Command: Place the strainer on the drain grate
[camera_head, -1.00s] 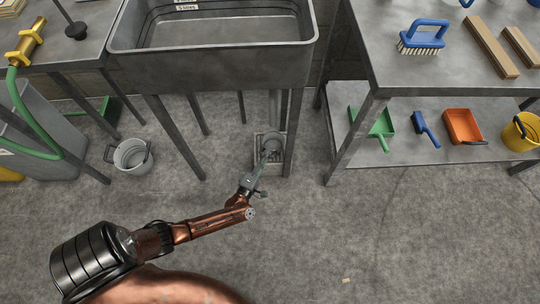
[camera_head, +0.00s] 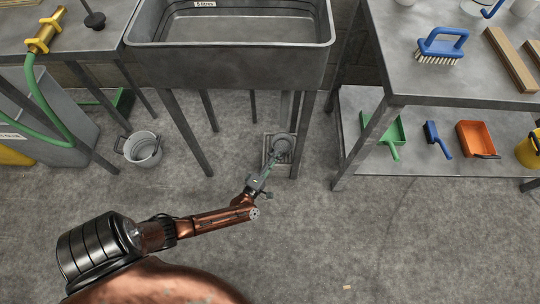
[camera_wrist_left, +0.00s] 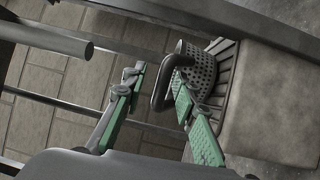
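The strainer (camera_head: 282,145) is a round grey perforated basket under the sink, over the drain grate (camera_head: 267,157) in the floor. In the left wrist view the strainer (camera_wrist_left: 198,66) appears to rest on the slatted grate (camera_wrist_left: 232,62), though its underside is hidden. Its dark looped handle (camera_wrist_left: 158,88) sticks out toward my left gripper (camera_wrist_left: 157,78). The two green-padded fingers are apart, with the handle loop between them, close to the right-hand finger. In the head view my left gripper (camera_head: 266,172) reaches in from the front. My right gripper is not in view.
The sink (camera_head: 235,65) stands above the grate, with its legs (camera_head: 302,130) close beside it. A grey bucket (camera_head: 143,150) is on the floor to the left. A shelved table (camera_head: 410,80) stands to the right.

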